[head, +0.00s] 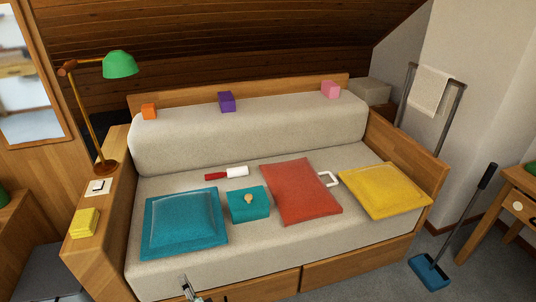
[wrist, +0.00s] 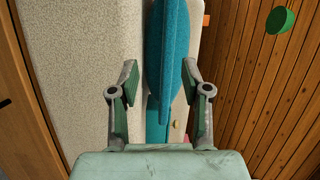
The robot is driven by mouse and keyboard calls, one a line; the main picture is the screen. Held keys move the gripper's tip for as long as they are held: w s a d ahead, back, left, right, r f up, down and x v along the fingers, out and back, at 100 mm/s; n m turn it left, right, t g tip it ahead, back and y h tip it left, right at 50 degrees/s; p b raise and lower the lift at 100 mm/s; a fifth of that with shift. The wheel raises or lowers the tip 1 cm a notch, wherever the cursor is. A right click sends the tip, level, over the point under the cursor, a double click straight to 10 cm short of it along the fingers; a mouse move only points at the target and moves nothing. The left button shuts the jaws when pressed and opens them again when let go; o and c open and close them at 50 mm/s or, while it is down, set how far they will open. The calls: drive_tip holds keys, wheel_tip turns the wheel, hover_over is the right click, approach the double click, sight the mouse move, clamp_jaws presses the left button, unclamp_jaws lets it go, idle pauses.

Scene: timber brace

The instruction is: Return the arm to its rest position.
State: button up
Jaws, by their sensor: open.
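My gripper (wrist: 160,78) is open in the wrist view, its two fingers spread with nothing held between them. In the head view only a small part of my gripper (head: 188,287) shows at the bottom edge, in front of the daybed's front side. In the wrist view the teal cushion (wrist: 172,50) lies beyond the fingers, seen edge-on. In the head view this teal cushion (head: 182,222) lies flat at the left of the seat. Most of my arm is out of view.
The daybed seat (head: 150,187) also holds a teal box (head: 248,204), a red cushion (head: 301,190), a yellow cushion (head: 384,190) and a red-and-white roller (head: 228,173). Small blocks sit on the backrest. A green lamp (head: 120,64) stands at the left.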

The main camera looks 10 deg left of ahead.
drive_tip(key=s+f+n+g+h, duration=0.1)
drive_tip(key=s+f+n+g, duration=0.25)
drive_tip(key=f, duration=0.25)
drive_tip(key=s+f+n+g+h, duration=0.1)
drive_tip(key=s+f+n+g, duration=0.15)
drive_tip(key=f+n, duration=0.2)
drive_tip(key=s+d+f+n+g+h, duration=0.25)
drive_tip(key=d+f, duration=0.35)
drive_tip(key=d, duration=0.3)
drive_tip(key=s+d+f+n+g+h, duration=0.1)
drive_tip(key=d+f+g+h, duration=0.3)
drive_tip(key=d, duration=0.6)
drive_tip(key=s+d+f+n+g+h, duration=0.15)
drive_tip(key=d+f+h, duration=0.25)
drive_tip(key=d+f, duration=0.4)
drive_tip(key=s+d+m+g, duration=0.3)
drive_tip(key=s+d+g, duration=0.15)
drive_tip(key=d, duration=0.65)
drive_tip(key=s+d+m+g, duration=0.25)
drive_tip(key=s+d, duration=0.35)
drive_tip(key=d, duration=0.6)
wheel_tip(320, 180, up, 16)
drive_tip(key=w+t+p, duration=0.1)
drive_tip(key=w+p, duration=0.1)
drive_tip(key=p, duration=1.5)
drive_tip(key=shift+w+a+f+n+t, duration=0.15)
drive_tip(key=shift+w+f+n+t, duration=0.05)
drive_tip(key=shift+n+t, duration=0.15)
